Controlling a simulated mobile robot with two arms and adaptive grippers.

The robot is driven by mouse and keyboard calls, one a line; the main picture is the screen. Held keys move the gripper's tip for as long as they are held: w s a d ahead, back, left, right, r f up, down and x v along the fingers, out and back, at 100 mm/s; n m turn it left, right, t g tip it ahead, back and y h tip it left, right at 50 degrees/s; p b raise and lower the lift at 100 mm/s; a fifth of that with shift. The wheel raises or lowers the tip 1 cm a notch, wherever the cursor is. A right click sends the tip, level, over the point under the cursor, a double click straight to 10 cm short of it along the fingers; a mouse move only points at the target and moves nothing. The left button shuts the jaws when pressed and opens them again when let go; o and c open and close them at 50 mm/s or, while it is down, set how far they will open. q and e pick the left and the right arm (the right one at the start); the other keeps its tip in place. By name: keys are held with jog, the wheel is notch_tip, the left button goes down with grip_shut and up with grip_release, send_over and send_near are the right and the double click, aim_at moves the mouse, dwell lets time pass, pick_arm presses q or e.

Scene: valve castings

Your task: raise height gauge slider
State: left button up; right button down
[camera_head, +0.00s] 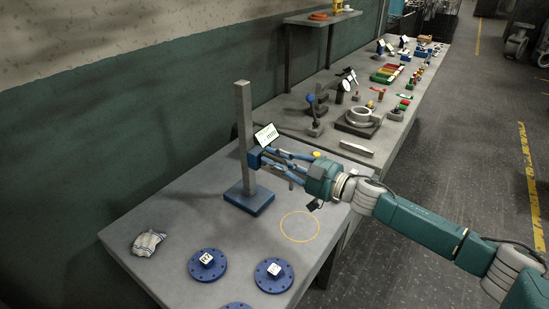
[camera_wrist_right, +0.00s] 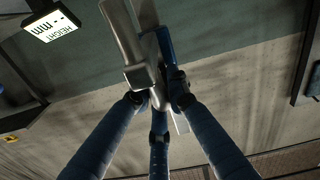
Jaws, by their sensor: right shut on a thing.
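The height gauge has a tall grey post (camera_head: 244,125) on a blue base (camera_head: 249,199), upright on the near table. Its blue slider (camera_head: 254,158) sits partway up the post, with a white display (camera_head: 266,134) above it. The display also shows at the top left of the right wrist view (camera_wrist_right: 50,24), reading "HEIGHT mm". My right gripper (camera_head: 268,156) reaches in from the right and is shut at the slider. In the right wrist view its blue fingers close on a grey and blue part; the exact contact is partly hidden. My left gripper is out of view.
A yellow circle (camera_head: 300,227) marks clear tabletop. A back bench (camera_head: 300,124) holds tools and castings. A green wall (camera_head: 120,130) stands behind the gauge.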

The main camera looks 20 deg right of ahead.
notch_tip(320, 180, up, 6)
jog(key=p, duration=0.3)
jog(key=shift+a+f+p, duration=0.1)
jog(key=shift+p, duration=0.2)
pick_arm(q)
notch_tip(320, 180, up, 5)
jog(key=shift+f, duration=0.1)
pick_arm(e)
jog(key=shift+f, duration=0.1)
jog(key=c, duration=1.8)
grip_release()
jog(key=shift+c, duration=0.2)
jog(key=shift+o, duration=0.4)
jog(key=shift+a+f, duration=0.1)
